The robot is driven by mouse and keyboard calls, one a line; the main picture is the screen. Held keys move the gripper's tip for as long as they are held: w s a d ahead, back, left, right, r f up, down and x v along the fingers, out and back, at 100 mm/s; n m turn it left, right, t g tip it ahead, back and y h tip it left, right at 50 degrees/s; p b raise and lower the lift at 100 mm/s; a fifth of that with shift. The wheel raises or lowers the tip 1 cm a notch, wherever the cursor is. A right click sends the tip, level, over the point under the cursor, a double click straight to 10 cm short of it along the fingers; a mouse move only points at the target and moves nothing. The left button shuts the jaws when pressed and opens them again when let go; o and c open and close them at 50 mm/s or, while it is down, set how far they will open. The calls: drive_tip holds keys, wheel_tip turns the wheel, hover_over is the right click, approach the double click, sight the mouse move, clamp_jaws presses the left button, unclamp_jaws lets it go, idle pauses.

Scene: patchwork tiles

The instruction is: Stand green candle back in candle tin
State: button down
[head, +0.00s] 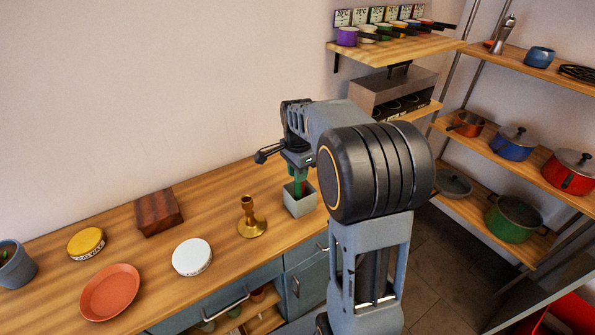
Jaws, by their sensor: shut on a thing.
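My gripper (299,165) points down above the right part of the wooden counter and is shut on the green candle (300,178). The candle is upright, with its lower end at or inside the mouth of the grey square candle tin (300,207). I cannot tell whether it touches the tin's floor, because the front wall hides its lower end. Something red shows beside the green candle at the tin's mouth, mostly hidden. My arm covers the area right of the tin.
A brass candlestick (249,218) stands close left of the tin. Farther left are a white round tin (192,257), a dark wooden block (159,211), a yellow tin (86,243), an orange plate (110,291) and a blue pot (14,265). Shelves (470,133) stand at the right.

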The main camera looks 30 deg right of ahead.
drive_tip(key=shift+f+b, duration=0.3)
drive_tip(key=shift+f, duration=0.25)
drive_tip(key=c, duration=0.9)
unclamp_jaws()
wheel_tip(320, 180, up, 14)
drive_tip(key=shift+f+p, duration=0.1)
drive_tip(key=shift+p, duration=0.2)
